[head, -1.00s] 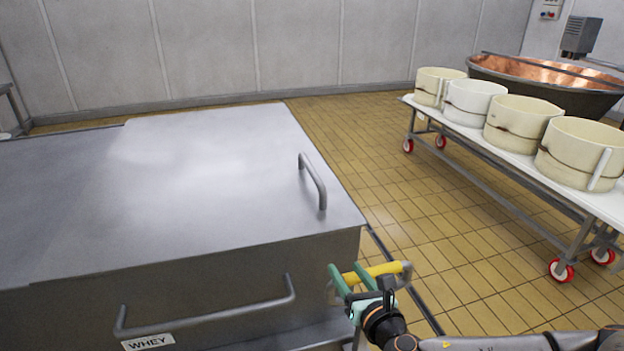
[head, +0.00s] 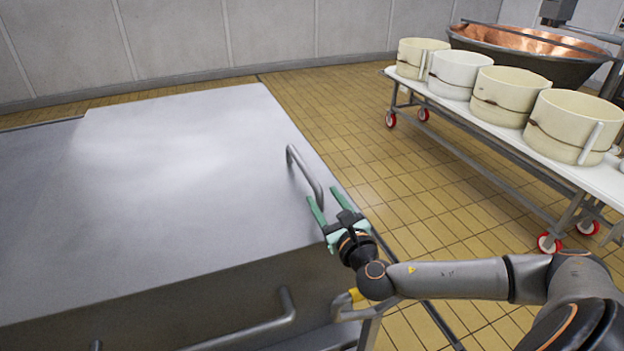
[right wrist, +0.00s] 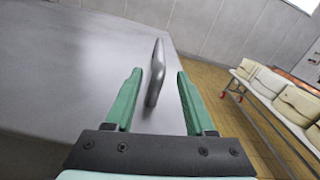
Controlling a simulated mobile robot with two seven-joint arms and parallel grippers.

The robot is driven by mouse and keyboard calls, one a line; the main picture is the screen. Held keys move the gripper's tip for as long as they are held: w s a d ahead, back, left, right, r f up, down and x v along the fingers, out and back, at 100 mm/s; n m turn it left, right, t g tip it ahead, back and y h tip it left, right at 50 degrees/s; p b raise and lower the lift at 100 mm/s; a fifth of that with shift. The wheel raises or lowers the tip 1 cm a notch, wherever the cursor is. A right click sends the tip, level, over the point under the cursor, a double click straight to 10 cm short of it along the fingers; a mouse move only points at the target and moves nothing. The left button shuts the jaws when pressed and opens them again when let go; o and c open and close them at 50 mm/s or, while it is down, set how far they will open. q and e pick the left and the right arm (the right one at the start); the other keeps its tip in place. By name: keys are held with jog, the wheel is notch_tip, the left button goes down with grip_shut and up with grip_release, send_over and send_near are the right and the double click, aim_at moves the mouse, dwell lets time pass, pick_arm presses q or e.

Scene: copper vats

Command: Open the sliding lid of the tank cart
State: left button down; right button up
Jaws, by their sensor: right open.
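The tank cart is a large grey metal box with a flat sliding lid (head: 190,180) on top. A grey bar handle (head: 303,172) stands up from the lid near its right edge. My right gripper (head: 328,203) is open at the handle's near end. In the right wrist view the lid (right wrist: 75,75) lies at left, and the handle (right wrist: 156,75) shows between the two green fingers of my right gripper (right wrist: 155,88), with a gap to each finger. I cannot tell how deep the handle is between them. My left gripper is not in view.
A white-topped trolley (head: 450,92) with several cream moulds (head: 505,95) stands at right. Tiled floor (head: 350,130) lies free between them.

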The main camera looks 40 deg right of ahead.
aim_at(313, 178)
jog(key=x, duration=0.7)
jog(key=shift+w, duration=0.25)
grip_shut()
dwell(1.1)
